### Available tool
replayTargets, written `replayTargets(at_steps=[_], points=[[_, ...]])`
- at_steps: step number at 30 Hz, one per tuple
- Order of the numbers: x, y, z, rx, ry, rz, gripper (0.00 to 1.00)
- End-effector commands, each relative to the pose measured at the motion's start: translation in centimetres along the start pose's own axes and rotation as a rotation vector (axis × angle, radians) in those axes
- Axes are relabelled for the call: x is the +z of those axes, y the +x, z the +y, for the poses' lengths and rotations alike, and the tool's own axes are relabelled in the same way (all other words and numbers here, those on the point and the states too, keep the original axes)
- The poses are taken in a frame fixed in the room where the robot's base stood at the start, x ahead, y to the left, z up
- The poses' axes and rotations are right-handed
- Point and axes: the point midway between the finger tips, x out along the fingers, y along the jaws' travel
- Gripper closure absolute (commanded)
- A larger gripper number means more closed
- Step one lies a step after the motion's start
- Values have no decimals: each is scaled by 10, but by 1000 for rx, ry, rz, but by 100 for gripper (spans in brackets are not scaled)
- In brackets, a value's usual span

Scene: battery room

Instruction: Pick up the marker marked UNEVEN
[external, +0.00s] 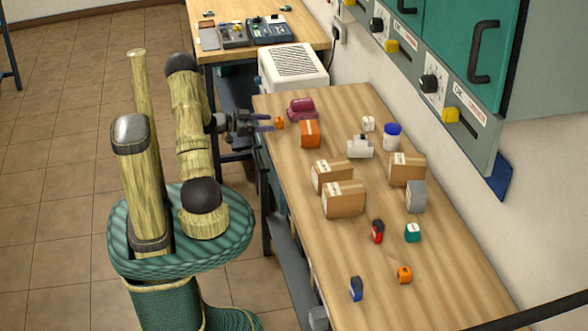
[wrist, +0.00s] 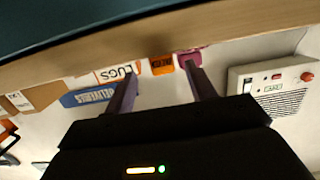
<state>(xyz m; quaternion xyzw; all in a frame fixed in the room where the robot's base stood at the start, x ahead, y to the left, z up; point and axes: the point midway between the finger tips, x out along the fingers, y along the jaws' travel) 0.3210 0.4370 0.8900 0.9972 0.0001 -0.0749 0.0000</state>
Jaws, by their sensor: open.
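My gripper (external: 268,123) is open and empty, pointing right at the table edge.
Cardboard boxes (external: 344,199), a blue-lidded jar (external: 392,138) and small red (external: 377,231), teal (external: 412,232), blue (external: 356,289) and orange (external: 404,275) items stand farther off.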

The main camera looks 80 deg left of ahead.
Motion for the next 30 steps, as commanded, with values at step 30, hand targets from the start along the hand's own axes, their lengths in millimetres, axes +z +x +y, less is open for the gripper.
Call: replayTargets(at_steps=[30], points=[[-5,52,-3,0,0,-1,44]])
